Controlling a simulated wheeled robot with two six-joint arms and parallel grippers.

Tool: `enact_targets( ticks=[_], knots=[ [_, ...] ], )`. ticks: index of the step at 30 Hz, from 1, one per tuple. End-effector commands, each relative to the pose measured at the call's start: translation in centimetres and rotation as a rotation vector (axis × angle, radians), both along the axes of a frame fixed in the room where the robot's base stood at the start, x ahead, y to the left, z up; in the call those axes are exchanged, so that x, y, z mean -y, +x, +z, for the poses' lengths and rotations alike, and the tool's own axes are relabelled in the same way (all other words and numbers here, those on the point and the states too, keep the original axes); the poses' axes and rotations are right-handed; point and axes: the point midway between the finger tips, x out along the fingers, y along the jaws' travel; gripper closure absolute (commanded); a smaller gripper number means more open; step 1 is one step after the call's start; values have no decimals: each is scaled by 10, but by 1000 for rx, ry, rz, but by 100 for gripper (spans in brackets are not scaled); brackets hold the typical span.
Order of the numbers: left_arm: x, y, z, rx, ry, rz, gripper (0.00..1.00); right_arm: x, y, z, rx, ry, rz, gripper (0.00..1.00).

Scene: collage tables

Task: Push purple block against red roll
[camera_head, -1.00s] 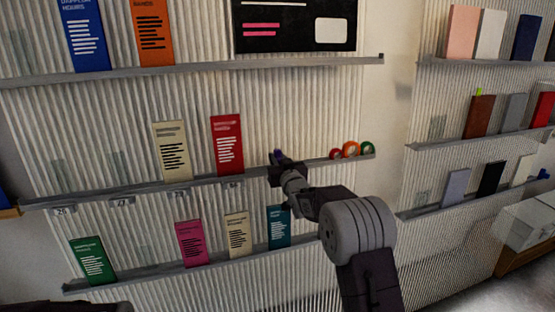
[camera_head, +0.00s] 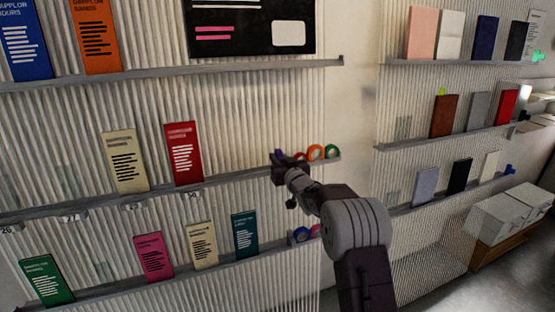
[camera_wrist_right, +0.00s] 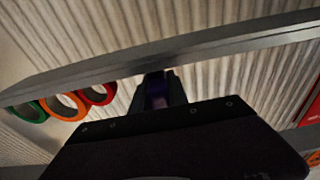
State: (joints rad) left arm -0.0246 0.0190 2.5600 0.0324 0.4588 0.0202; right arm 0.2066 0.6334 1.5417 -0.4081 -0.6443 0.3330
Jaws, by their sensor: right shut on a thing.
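The small purple block (camera_head: 278,153) is at the middle shelf, right of the red booklet. My right gripper (camera_head: 284,163) is shut on it, and only a little purple shows above the fingers in the head view. In the right wrist view the purple block (camera_wrist_right: 157,92) sits between the fingers, mostly hidden by them. The red roll (camera_head: 299,156) stands on the same shelf just right of the gripper, partly hidden in the head view. In the right wrist view the red roll (camera_wrist_right: 99,93) is left of the fingers, with a small gap between. My left gripper is not in view.
An orange roll (camera_head: 315,152) and a green roll (camera_head: 332,151) stand beyond the red roll, near the end of the middle shelf (camera_head: 230,178). A red booklet (camera_head: 183,153) stands to the left. More rolls (camera_head: 301,235) sit on the shelf below.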

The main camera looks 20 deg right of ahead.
Motion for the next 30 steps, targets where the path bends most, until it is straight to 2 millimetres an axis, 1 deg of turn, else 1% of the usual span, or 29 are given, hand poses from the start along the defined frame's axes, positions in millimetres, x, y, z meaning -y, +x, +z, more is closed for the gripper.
enact_targets(
  ticks=[1, 2, 3, 11, 14, 17, 24, 27, 30],
  knots=[
    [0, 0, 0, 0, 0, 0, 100, 0, 0, 2, 3, -1, 0, 72],
    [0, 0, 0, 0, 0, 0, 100, 0, 0, 1, 3, -1, 0, 63],
    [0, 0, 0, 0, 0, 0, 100, 0, 0, 1, 2, -1, 0, 58],
    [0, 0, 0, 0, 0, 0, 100, 0, 0, 1, 1, 0, 0, 58],
    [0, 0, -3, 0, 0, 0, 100, 0, -5, -1, 1, 0, 0, 58],
    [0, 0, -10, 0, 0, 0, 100, 1, -19, -2, 2, -1, -1, 58],
    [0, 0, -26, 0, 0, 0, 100, 3, -66, -2, 3, -1, -1, 58],
    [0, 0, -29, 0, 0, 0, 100, 3, -80, 0, 3, -2, -1, 58],
    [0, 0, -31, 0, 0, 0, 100, 3, -88, 0, 2, 0, -1, 58]
  ],
)
